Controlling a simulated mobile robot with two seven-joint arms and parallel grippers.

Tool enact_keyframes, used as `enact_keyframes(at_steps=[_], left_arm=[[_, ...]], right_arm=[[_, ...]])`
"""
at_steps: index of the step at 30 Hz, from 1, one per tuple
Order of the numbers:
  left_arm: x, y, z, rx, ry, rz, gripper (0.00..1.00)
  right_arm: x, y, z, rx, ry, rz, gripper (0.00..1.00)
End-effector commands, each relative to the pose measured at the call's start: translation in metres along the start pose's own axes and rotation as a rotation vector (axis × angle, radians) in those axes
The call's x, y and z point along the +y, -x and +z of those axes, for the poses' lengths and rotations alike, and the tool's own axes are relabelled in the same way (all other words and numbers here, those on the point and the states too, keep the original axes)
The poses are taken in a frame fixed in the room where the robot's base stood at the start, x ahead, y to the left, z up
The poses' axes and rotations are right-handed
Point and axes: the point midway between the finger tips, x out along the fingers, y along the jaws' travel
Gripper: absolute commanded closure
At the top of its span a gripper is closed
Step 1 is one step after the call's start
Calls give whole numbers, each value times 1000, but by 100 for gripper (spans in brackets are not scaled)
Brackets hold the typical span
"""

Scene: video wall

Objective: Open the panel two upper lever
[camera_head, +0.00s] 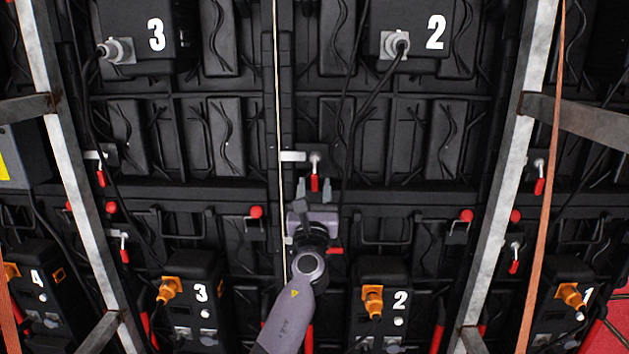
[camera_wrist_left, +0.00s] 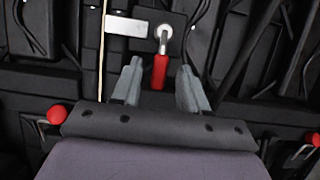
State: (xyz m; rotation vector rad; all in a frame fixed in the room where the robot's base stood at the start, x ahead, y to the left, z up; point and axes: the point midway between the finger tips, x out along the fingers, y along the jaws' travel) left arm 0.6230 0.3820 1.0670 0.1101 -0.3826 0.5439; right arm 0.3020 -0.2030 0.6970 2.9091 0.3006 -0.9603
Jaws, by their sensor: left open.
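The panel two upper lever has a red handle (camera_head: 314,183) hanging down from a silver pivot, just left of the column under the white 2. It also shows in the left wrist view (camera_wrist_left: 159,72). My left gripper (camera_head: 314,185) is open, with its grey fingertips pointing up at the lever. In the left wrist view the gripper (camera_wrist_left: 159,76) has one fingertip on each side of the handle's lower end. I cannot tell whether the handle is between them in depth. I see no contact. My right gripper is out of view.
Another red lever (camera_head: 333,250) is partly hidden behind my left gripper. A black cable (camera_head: 352,130) hangs just right of the upper lever, and a thin pale cord (camera_head: 277,110) runs down on its left. Metal truss posts (camera_head: 501,190) stand on both sides. Box 2 (camera_head: 380,295) is below right.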

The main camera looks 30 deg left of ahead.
Motion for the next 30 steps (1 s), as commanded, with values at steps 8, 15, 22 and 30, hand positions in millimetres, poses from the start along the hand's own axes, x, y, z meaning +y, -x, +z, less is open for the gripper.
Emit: enact_keyframes(at_steps=[8, 15, 22, 30], left_arm=[[0, -26, 0, 0, 2, -1, 56], [0, -29, 0, 1, 2, -1, 56], [0, -28, 0, 1, 2, -1, 100], [0, -28, -1, 0, 12, 4, 100]], right_arm=[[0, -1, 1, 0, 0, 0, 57], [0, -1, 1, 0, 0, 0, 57], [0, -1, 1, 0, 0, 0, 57], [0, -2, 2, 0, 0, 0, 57]])
